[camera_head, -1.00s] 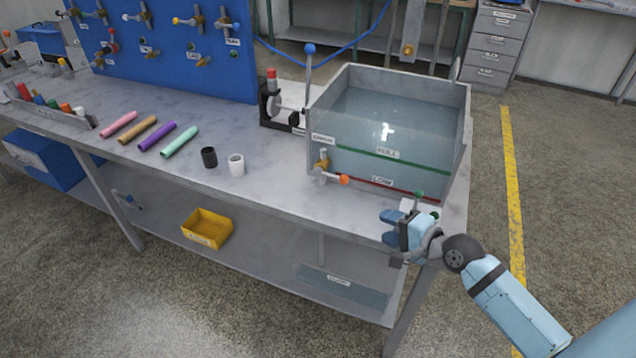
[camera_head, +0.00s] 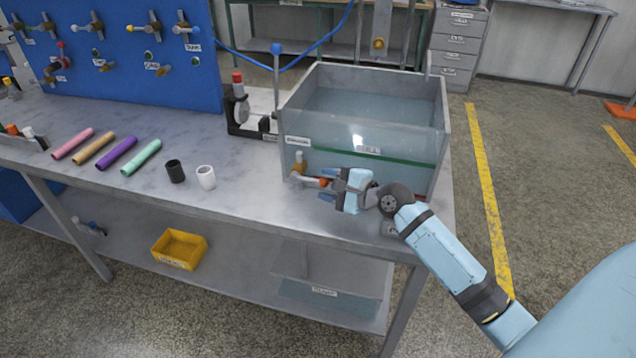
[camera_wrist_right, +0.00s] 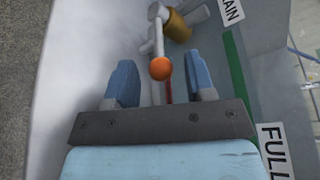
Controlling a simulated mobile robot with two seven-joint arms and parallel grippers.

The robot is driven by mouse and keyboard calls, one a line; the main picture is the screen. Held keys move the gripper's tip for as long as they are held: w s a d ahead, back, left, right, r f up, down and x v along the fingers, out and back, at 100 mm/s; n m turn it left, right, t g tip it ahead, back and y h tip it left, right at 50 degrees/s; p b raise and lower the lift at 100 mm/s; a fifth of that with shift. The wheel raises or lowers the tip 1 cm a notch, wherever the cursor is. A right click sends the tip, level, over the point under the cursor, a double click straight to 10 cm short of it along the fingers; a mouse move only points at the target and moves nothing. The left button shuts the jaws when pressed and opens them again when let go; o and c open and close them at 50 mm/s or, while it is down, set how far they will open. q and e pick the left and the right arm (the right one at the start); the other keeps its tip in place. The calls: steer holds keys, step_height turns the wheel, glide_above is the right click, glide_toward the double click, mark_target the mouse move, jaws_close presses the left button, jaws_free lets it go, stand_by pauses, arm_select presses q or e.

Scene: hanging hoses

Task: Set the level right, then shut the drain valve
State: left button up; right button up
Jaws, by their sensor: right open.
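The clear tank (camera_head: 436,98) stands on the bench's right end, holding water. Its front has a green FULL line (camera_head: 400,160); I cannot read the exact water level against it. The drain valve, with a brass body (camera_head: 300,160), sits low at the tank's front left corner. Its pale lever (camera_head: 303,180) ends in an orange tip, which shows in the wrist view (camera_wrist_right: 160,68). My right gripper (camera_head: 330,185) is open beside the valve. In the wrist view, the orange tip appears between its fingers (camera_wrist_right: 160,78), with gaps both sides. My left gripper is out of view.
An upright lever with a blue knob (camera_head: 277,48) stands left of the tank. Black (camera_head: 175,172) and white (camera_head: 206,178) cups and several coloured tubes lie further left. A blue valve board (camera_head: 120,85) stands behind. A yellow bin (camera_head: 180,250) is on the lower shelf.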

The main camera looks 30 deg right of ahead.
mark_target(317, 174)
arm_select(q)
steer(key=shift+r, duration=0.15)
arm_select(e)
steer(key=shift+x, duration=1.6)
jaws_close()
steer(key=r+p, duration=0.1)
steer(key=p, duration=0.3)
steer(key=shift+r+g+p, duration=0.2)
steer(key=shift+g+p, duration=0.15)
steer(key=shift+g, duration=0.05)
steer(key=p, duration=0.2)
steer(key=shift+r+g+h+p, duration=0.15)
steer(key=shift+g+h+p, duration=0.15)
steer(key=shift+p, duration=0.05)
steer(key=g+h+p, duration=0.1)
steer(key=p, duration=0.7)
steer(key=shift+w+a+r+n, duration=0.1)
steer(key=shift+r+n, duration=0.3)
steer(key=shift+f+g+p, duration=0.2)
steer(key=shift+g+p, duration=0.2)
steer(key=shift+p, duration=0.45)
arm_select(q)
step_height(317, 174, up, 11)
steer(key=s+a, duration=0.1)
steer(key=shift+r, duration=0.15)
